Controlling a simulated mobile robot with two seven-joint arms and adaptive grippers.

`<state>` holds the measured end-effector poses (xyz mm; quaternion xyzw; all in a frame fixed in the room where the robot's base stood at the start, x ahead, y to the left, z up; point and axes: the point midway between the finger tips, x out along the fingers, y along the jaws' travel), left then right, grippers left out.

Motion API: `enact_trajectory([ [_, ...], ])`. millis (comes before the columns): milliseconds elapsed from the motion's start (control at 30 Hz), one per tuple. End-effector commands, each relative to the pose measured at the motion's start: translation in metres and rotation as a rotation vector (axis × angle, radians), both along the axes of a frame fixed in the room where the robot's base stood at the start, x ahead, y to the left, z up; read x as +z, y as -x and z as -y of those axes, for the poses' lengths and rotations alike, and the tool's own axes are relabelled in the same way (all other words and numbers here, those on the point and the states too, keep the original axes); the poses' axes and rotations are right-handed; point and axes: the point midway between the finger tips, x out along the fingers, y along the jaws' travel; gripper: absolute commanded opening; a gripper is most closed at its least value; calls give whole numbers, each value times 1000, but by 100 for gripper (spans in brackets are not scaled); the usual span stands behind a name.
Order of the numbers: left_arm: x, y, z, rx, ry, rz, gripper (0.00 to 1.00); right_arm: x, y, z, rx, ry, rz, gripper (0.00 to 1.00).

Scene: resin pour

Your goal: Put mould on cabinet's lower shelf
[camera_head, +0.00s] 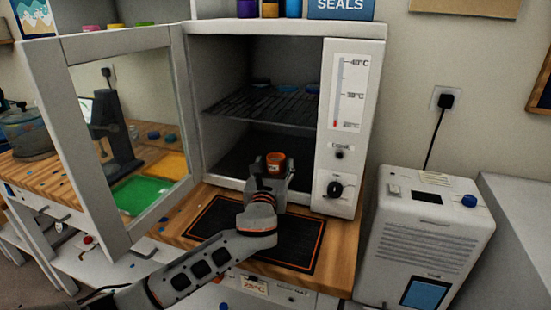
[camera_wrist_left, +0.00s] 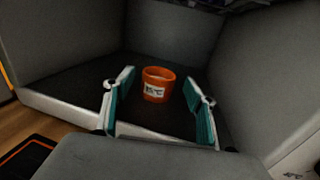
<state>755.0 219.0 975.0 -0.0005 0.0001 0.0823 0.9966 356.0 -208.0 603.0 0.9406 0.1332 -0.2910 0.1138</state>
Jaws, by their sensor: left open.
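An orange cup-like mould (camera_head: 276,162) with a white label stands upright on the dark lower floor of the cabinet (camera_head: 354,190). In the left wrist view the mould (camera_wrist_left: 158,85) is just ahead of and between the two spread fingers, with a gap on each side. My left gripper (camera_head: 270,172) reaches in at the cabinet opening and is open; its teal-lined fingers (camera_wrist_left: 158,100) show on both sides in the wrist view. The lower shelf (camera_head: 235,160) is otherwise bare where it shows. My right gripper is not in view.
The cabinet's glass door (camera_head: 42,120) stands open to the left. A wire rack (camera_head: 260,104) with small coloured items crosses the cabinet above the gripper. A black mat with an orange border (camera_head: 300,245) lies in front. A white machine (camera_head: 425,235) stands at the right.

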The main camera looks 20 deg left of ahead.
Motion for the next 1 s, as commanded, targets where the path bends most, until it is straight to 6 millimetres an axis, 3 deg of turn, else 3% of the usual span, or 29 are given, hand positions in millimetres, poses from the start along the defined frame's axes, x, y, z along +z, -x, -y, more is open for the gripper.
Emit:
enact_trajectory([
  [200,2,44,7,-1,1,1,56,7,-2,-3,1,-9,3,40],
  [400,1,67,11,0,0,0,56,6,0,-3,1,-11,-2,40],
  [1000,0,73,12,1,-1,0,56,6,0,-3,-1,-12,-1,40],
])
